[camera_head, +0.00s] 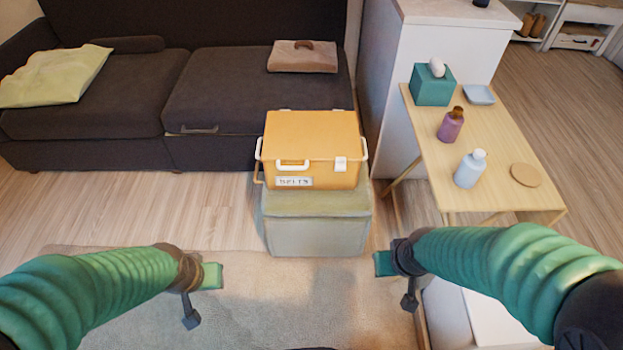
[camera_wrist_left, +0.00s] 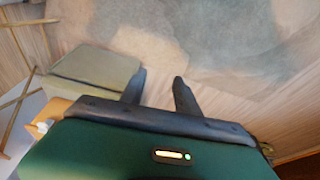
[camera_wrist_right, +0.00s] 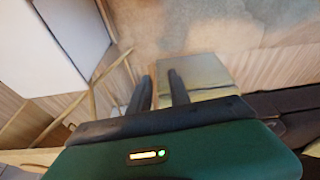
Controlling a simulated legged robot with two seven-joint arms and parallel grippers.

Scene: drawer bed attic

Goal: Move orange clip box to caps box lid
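An orange clip box (camera_head: 312,138) with white clips, side handles and a label that seems to read "BELTS" sits on top of a grey-green box (camera_head: 318,222) in front of the sofa. The grey-green box also shows in the left wrist view (camera_wrist_left: 95,68) and the right wrist view (camera_wrist_right: 206,72). A lid marked for caps cannot be made out. My left gripper (camera_head: 190,318) hangs left of the boxes, nearer to me, its fingers apart and empty in its wrist view (camera_wrist_left: 160,90). My right gripper (camera_head: 409,302) hangs right of the boxes, fingers apart and empty (camera_wrist_right: 160,85).
A wooden table (camera_head: 490,170) at right holds a teal tissue box (camera_head: 432,85), purple bottle (camera_head: 451,125), pale blue bottle (camera_head: 470,168), dish and coaster. A dark sofa (camera_head: 240,85) stands behind. A white-topped object (camera_head: 487,318) lies under my right arm. Rug (camera_head: 300,300) between grippers is clear.

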